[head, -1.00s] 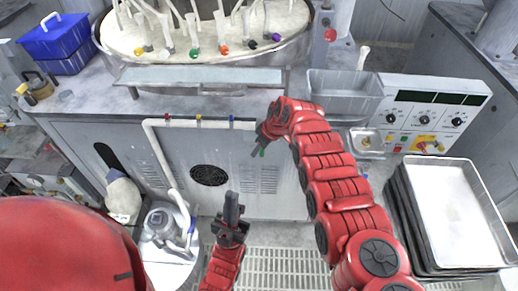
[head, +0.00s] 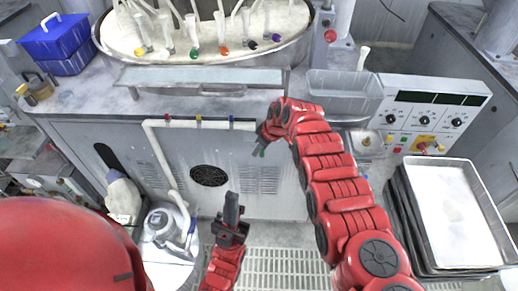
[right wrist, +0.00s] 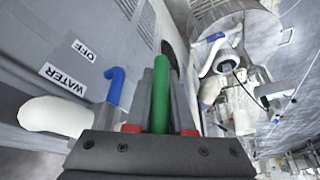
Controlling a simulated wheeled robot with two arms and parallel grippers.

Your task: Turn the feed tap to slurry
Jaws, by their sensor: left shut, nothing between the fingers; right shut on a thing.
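My right gripper (head: 259,150) is at the front of the grey cabinet, just below the right end of the white pipe. In the right wrist view its fingers (right wrist: 161,90) are shut on a green handle (right wrist: 161,115), which looks like a tap lever. Its base is hidden by the gripper. A blue lever (right wrist: 114,85) stands left of it beside a white pipe end (right wrist: 52,116). Labels reading WATER (right wrist: 63,80) and OFF (right wrist: 84,51) show on the panel; no slurry label is visible. My left gripper (head: 232,208) is shut and empty, lower in front of the cabinet.
A polishing machine (head: 150,35) sits above. A white pump-like unit (head: 165,226) stands at lower left. Stacked trays (head: 455,215) and a control panel (head: 432,112) are at the right.

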